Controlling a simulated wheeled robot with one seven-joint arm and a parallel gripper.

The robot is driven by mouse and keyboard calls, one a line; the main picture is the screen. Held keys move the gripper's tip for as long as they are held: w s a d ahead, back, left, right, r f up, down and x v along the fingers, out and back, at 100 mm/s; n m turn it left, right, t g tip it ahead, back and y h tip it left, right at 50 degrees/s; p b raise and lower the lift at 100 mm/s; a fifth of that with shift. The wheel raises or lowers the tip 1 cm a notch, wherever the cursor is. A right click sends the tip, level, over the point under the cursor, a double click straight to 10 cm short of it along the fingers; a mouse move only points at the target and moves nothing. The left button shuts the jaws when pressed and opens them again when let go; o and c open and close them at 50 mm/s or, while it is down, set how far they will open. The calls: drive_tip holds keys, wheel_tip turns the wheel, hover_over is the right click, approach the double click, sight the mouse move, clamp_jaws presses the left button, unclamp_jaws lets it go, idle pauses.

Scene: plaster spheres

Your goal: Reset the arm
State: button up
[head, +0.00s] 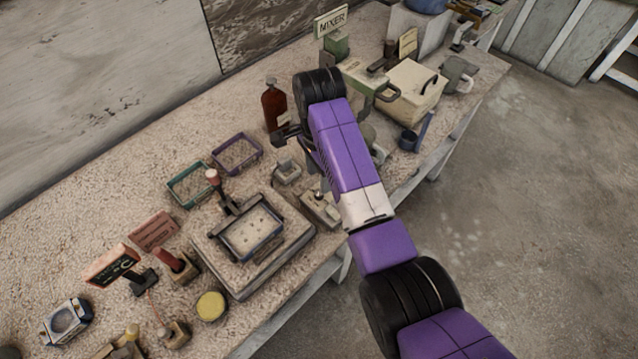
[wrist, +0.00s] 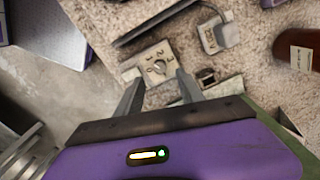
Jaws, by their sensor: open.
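My gripper (wrist: 157,85) shows in the wrist view with its two grey fingers spread apart and nothing between them. Beyond the fingertips is a small grey dial plate (wrist: 153,62) with marks and a knob. The fingers look down over the speckled worktop; I cannot tell how high. In the head view my purple and black arm reaches over the worktop (head: 120,222), bent at its far end, and it mostly hides the gripper.
A brown bottle (head: 273,106) stands close left of my arm. A mixer sign (head: 331,21), a cream box (head: 411,92) and a blue cup (head: 408,140) are beyond and right. A framed tray (head: 283,238) on a slab is at front left. Open floor (head: 540,230) lies right.

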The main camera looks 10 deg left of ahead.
drive_tip(key=shift+r, duration=0.75)
drive_tip(key=w+a+r+n+t+y, duration=0.1)
drive_tip(key=w+r+n+t+y, duration=0.15)
drive_tip(key=w+t, duration=0.2)
drive_tip(key=w+a+r+n+t+y, duration=0.1)
drive_tip(key=w+a+n+t, duration=0.1)
drive_tip(key=w+n+t, duration=0.25)
drive_tip(key=s+d+f+n+t+b, duration=0.3)
drive_tip(key=s+d+t, duration=0.4)
drive_tip(key=s+d, duration=1.05)
drive_tip(key=s+d+r+h+b, duration=0.1)
drive_tip(key=s+d, duration=0.2)
drive_tip(key=s, duration=0.7)
drive_tip(key=s+d+r+h+b, duration=0.1)
drive_tip(key=s+d, duration=0.3)
drive_tip(key=s, duration=0.7)
drive_tip(key=s+d+r+g+h+b, duration=0.1)
drive_tip(key=s+d, duration=0.2)
drive_tip(key=s, duration=0.7)
drive_tip(key=shift+s+d+n, duration=0.3)
drive_tip(key=shift+d, duration=0.05)
